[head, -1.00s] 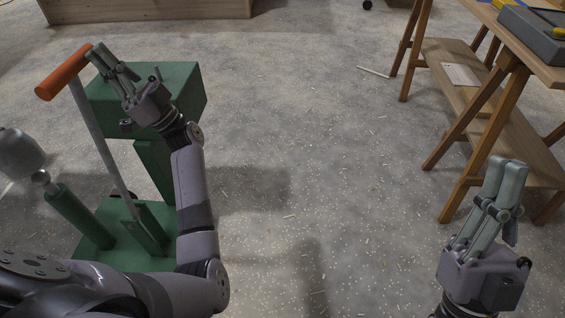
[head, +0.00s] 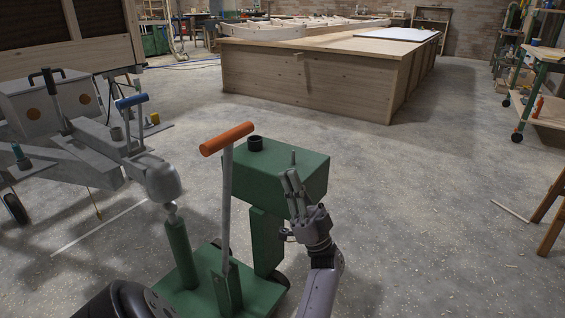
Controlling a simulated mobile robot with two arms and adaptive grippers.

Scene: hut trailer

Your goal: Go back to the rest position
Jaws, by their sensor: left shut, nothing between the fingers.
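The machine has a green base (head: 195,296) and a pale lever with an orange handle (head: 227,138) standing up to the left of my gripper. The handle is free of my gripper.
A trailer frame with a grey ball-shaped coupling (head: 163,183) stands at the left. A large wooden platform (head: 300,85) lies across the back. A wooden trestle leg (head: 550,215) is at the right edge. The concrete floor (head: 430,200) right of my gripper is mostly clear.

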